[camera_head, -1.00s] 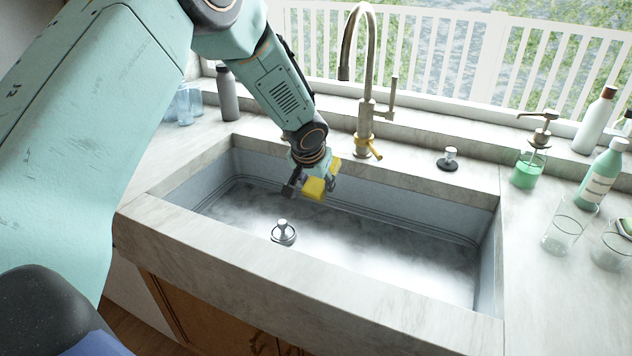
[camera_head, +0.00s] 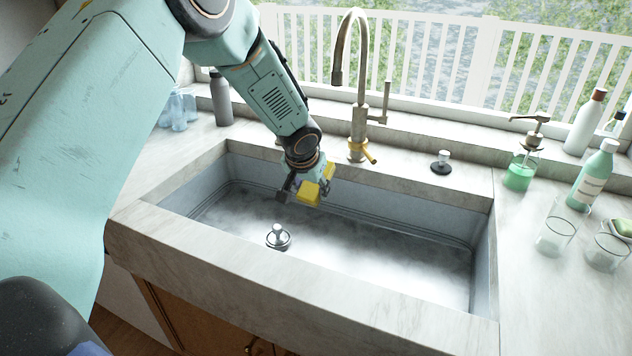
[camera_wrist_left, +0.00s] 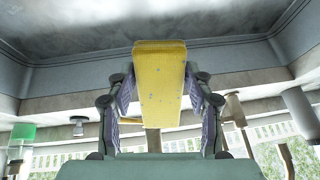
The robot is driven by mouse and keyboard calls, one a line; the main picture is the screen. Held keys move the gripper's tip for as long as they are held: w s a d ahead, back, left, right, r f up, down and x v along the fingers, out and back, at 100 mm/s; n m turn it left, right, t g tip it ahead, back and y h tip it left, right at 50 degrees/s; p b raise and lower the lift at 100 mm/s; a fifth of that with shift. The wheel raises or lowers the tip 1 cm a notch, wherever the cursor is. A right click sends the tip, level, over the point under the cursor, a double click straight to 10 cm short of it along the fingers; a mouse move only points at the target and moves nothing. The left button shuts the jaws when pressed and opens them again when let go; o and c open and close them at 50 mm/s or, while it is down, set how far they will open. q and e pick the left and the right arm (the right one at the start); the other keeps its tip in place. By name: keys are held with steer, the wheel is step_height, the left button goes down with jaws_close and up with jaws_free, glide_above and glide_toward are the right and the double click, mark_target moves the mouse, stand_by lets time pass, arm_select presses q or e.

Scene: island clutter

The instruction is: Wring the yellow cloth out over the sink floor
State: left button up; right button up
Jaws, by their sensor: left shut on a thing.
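My left gripper (camera_head: 306,190) is shut on the yellow cloth (camera_head: 308,194), a thick folded block. It holds the cloth above the sink floor (camera_head: 350,262), towards the back wall of the basin. In the left wrist view the cloth (camera_wrist_left: 160,85) sits between both fingers of the left gripper (camera_wrist_left: 160,95), with small pale specks on its face. I cannot tell whether the cloth is twisted or wet. The sink is a grey basin with a pale stone rim. My right gripper is not in view.
A metal stopper (camera_head: 278,236) stands on the sink floor. The faucet (camera_head: 358,110) rises behind the basin. A dark bottle (camera_head: 221,98) and blue glasses (camera_head: 179,108) stand back left. A green soap dispenser (camera_head: 520,170), bottles (camera_head: 596,175) and clear glasses (camera_head: 556,233) stand at right.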

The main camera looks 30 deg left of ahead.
mark_target(310, 188)
arm_select(q)
steer(key=shift+r+p, duration=1.05)
steer(key=shift+r, duration=0.5)
steer(key=shift+c, duration=0.3)
steer(key=shift+f, duration=0.1)
